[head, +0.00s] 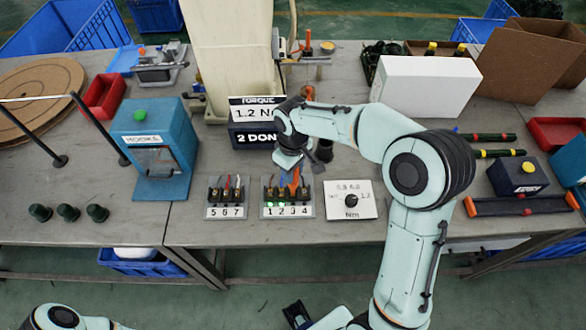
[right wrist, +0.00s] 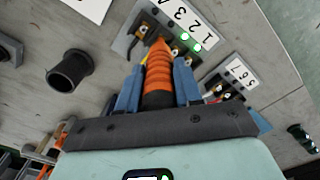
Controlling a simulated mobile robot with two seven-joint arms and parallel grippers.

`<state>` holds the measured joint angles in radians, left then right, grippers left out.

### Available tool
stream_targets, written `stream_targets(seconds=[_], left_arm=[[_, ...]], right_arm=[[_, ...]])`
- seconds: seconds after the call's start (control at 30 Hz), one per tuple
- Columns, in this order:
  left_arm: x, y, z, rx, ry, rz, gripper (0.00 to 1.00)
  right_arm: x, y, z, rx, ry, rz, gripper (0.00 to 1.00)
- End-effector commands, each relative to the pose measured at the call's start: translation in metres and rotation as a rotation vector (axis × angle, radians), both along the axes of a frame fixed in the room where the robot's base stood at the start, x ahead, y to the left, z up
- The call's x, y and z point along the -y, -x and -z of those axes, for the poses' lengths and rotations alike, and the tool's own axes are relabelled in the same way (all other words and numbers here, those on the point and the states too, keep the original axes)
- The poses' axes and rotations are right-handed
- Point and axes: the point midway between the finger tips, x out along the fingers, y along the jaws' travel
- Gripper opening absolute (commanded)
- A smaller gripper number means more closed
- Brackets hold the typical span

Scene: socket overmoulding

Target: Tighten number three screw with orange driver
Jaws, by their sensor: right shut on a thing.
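The terminal block numbered 1 2 3 4 (head: 274,211) stands near the table's front edge. Green lights glow by 1 and 2; I see none lit by 3. My right gripper (head: 292,170) is shut on the orange driver (head: 294,181) above this block. In the right wrist view, the blue fingers (right wrist: 156,90) clasp the orange driver (right wrist: 158,72) from both sides. Its tip points down at the terminal in line with 3 on the block (right wrist: 199,31); contact with the screw cannot be told. A dark part at the bottom edge may be my left gripper (head: 297,315); its jaws are unclear.
The 5 6 7 block (head: 225,212) stands left of the numbered block. A white panel with a black knob (head: 351,200) lies to the right. The torque display (head: 257,110) stands behind. A teal box (head: 153,145) is further left. Bare table lies between them.

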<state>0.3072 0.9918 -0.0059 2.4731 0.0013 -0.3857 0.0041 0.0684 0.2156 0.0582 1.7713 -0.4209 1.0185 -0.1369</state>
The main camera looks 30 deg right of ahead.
Motion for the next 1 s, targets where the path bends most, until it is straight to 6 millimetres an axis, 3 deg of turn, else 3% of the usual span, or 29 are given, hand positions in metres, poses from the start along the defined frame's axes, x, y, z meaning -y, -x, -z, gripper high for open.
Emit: stream_targets(seconds=[0.63, 1.0], left_arm=[[0.0, -0.001, -0.002, 0.001, 0.0, 0.0, 0.43], [0.0, -0.012, -0.024, 0.013, 0.0, 0.0, 0.43]], right_arm=[[0.0, 0.0, -0.001, 0.001, 0.0, 0.0, 0.0], [0.0, -0.001, -0.03, 0.004, 0.0, 0.0, 0.0]])
